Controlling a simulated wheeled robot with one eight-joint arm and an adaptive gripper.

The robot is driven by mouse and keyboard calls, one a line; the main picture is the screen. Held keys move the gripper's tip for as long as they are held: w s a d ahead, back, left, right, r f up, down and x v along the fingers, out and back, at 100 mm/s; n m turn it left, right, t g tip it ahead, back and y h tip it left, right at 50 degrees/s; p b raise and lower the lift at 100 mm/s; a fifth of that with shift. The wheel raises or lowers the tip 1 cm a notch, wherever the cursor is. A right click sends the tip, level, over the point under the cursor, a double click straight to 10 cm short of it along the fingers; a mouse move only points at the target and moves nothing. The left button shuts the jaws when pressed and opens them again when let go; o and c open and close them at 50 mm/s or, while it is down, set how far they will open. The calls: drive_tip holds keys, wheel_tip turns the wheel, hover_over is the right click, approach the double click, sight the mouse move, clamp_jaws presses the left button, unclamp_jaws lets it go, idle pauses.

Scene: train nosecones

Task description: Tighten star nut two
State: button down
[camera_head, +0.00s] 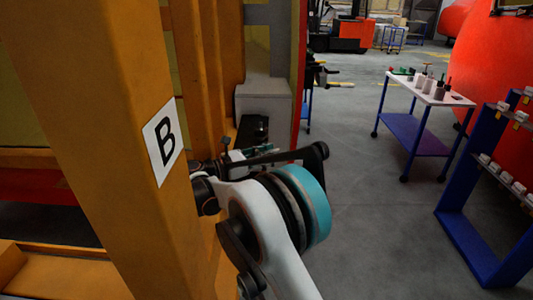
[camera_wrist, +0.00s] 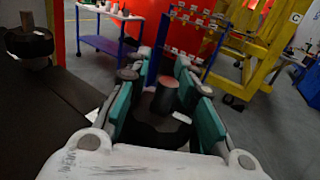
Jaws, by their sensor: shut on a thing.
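In the wrist view, my gripper (camera_wrist: 163,100) has its teal-padded fingers around a dark knob with a round reddish-brown top (camera_wrist: 167,88). The knob sits between the pads on a dark base, and its lower part is hard to make out. It looks like a star nut, but I see no number on it. A second dark knob-like part (camera_wrist: 30,42) stands at the upper left of the wrist view, apart from my fingers. In the head view my arm is beside the orange post, and its links hide most of the gripper and the nut.
The orange post (camera_head: 100,90) with a "B" label (camera_head: 163,142) stands close at the left. A white-topped blue cart (camera_head: 425,92) holds several parts. A blue rack (camera_head: 475,190) stands at the right. The grey floor (camera_head: 365,235) between is clear.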

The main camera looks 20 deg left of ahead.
drive_tip(key=shift+s+r+m+g+h, duration=0.1)
drive_tip(key=shift+r+m+g+h, duration=0.1)
drive_tip(key=shift+m+g+h, duration=0.5)
drive_tip(key=shift+d, duration=0.1)
drive_tip(key=c, duration=1.2)
unclamp_jaws()
drive_tip(key=shift+f+g, duration=0.1)
drive_tip(key=shift+g, duration=0.2)
drive_tip(key=shift+s, duration=0.1)
wheel_tip(320, 180, up, 10)
